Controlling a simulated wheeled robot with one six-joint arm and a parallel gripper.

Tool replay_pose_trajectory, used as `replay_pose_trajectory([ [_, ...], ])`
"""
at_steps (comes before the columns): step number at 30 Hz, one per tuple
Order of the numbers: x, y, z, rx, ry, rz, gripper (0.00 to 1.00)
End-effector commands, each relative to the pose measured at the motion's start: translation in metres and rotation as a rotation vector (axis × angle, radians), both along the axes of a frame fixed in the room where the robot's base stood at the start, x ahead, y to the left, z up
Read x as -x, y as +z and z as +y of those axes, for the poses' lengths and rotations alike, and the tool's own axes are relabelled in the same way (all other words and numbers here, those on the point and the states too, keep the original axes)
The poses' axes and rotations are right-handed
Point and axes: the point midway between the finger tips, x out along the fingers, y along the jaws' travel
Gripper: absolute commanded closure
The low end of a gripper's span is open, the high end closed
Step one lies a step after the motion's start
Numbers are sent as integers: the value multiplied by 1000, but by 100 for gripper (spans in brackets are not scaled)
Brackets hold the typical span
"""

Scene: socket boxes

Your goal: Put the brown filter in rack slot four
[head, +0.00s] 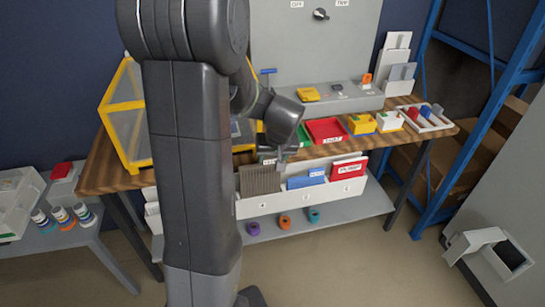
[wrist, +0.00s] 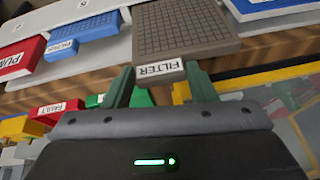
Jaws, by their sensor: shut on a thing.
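The brown filter (head: 260,181) is a ribbed panel standing upright at the left slot of the white rack's front row, above a label that looks like 4. Its lower edge meets or passes behind the rack's front wall (head: 290,205); I cannot tell how deep it sits. In the wrist view the filter (wrist: 187,30) shows its grid face and a tab marked FILTER. My gripper (wrist: 160,85) has its two green fingers on either side of that tab, shut on it. In the head view my gripper (head: 280,158) is just above the filter, partly hidden by my arm.
A blue panel (head: 306,179) and a red panel (head: 348,168) stand to the right in the same rack. A yellow-framed box (head: 125,115) stands at left.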

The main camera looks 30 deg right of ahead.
Motion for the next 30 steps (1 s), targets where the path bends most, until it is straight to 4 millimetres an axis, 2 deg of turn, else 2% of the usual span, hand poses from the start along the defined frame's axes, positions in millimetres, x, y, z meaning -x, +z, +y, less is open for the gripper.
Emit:
replay_pose_trajectory([
  [17,-1,1,2,15,0,3,68],
  [30,0,-24,2,15,0,4,69],
])
